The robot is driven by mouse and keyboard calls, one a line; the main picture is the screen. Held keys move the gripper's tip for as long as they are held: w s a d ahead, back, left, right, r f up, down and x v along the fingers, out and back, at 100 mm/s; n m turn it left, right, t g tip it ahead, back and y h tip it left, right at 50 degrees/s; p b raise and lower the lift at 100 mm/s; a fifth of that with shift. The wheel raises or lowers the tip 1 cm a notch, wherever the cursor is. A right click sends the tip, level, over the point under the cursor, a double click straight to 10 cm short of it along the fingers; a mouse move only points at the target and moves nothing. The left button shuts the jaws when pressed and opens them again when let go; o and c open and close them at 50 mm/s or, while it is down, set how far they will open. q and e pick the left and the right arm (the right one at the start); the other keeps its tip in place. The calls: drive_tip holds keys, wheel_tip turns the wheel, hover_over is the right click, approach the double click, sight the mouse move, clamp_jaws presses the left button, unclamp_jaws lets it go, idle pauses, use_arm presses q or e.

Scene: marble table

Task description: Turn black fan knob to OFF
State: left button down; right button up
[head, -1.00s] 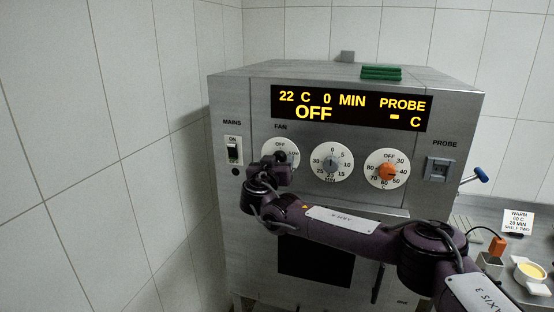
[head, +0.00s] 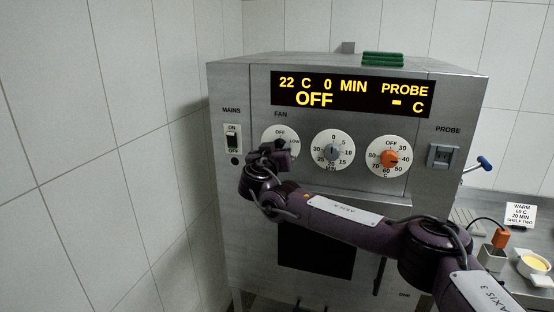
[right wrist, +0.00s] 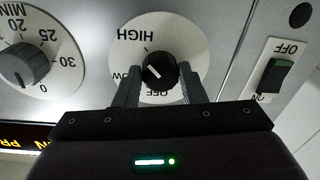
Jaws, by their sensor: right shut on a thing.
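The black fan knob (right wrist: 160,70) sits in the middle of a white dial (right wrist: 187,30) marked OFF, LOW and HIGH. That dial appears upside down in the right wrist view. My right gripper (right wrist: 159,76) has one finger on each side of the knob and is shut on it. The knob's white mark slants; I cannot tell surely which label it points at. In the head view my right gripper (head: 277,150) covers most of the knob and the lower dial (head: 270,135). My left gripper is not in view.
The steel oven (head: 375,205) also has a grey timer knob (head: 332,151), an orange knob (head: 389,158) and a mains switch (head: 232,139) close left of the fan dial. The display (head: 352,97) reads OFF. A tiled wall stands at left.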

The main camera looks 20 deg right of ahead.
drive_tip(key=n+b, duration=0.7)
drive_tip(key=n, duration=0.4)
drive_tip(key=n+g+b, duration=0.1)
drive_tip(key=n+b, duration=0.6)
drive_tip(key=n, duration=0.4)
drive_tip(key=shift+a+r+n+h, duration=0.1)
drive_tip(key=shift+n+h, duration=0.2)
drive_tip(key=shift+h, duration=0.1)
drive_tip(key=shift+n, duration=1.8)
drive_tip(key=o, duration=1)
drive_tip(key=shift+w, duration=0.1)
